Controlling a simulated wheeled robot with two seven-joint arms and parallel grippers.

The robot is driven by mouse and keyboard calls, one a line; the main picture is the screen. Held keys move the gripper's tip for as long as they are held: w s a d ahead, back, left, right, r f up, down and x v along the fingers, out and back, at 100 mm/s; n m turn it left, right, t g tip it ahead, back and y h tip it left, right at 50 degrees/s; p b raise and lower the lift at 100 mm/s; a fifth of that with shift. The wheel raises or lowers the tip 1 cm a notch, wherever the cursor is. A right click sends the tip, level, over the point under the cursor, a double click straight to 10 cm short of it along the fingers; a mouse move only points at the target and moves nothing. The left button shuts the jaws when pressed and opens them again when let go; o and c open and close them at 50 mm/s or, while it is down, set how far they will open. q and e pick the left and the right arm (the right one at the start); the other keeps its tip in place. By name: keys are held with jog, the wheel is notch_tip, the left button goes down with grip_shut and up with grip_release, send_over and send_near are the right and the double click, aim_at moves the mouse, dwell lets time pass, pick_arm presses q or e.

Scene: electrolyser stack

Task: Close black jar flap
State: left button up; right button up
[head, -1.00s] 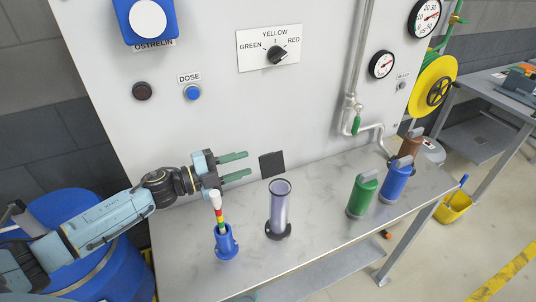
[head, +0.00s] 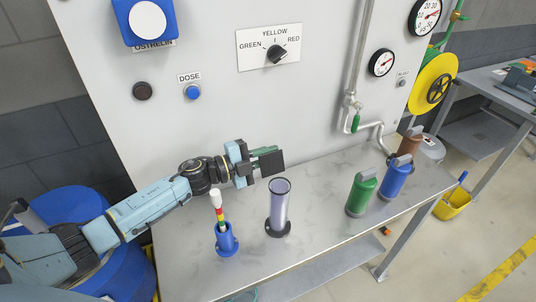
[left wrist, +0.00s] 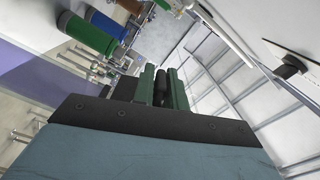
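The clear jar (head: 279,205) stands upright on a black round foot on the grey bench, its top uncovered. Its square black flap (head: 271,162) stands up behind and left of the rim. My left gripper (head: 259,157) reaches in from the left and overlaps the flap in the head view. The flap hides part of the green fingers; I cannot tell whether they touch it. In the left wrist view the two green fingers (left wrist: 162,88) are apart, with a dark shape between or beyond them. My right gripper is not in view.
A blue holder (head: 227,240) with a white-tipped striped stick stands left of the jar. A green bottle (head: 362,195), a blue bottle (head: 396,180) and a brown one (head: 409,143) stand to the right. The panel wall (head: 225,110) rises close behind.

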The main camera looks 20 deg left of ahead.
pick_arm(q)
grip_shut()
jog(key=shift+s+d+r+m, duration=0.2)
jog(key=shift+m, duration=0.55)
jog(key=shift+s+d+r+m, duration=0.2)
jog(key=shift+d+m, duration=0.05)
jog(key=shift+m, duration=0.45)
jog(key=shift+s+d+r+m, duration=0.2)
jog(key=shift+m, duration=0.55)
jog(key=shift+o, duration=2.3)
grip_release()
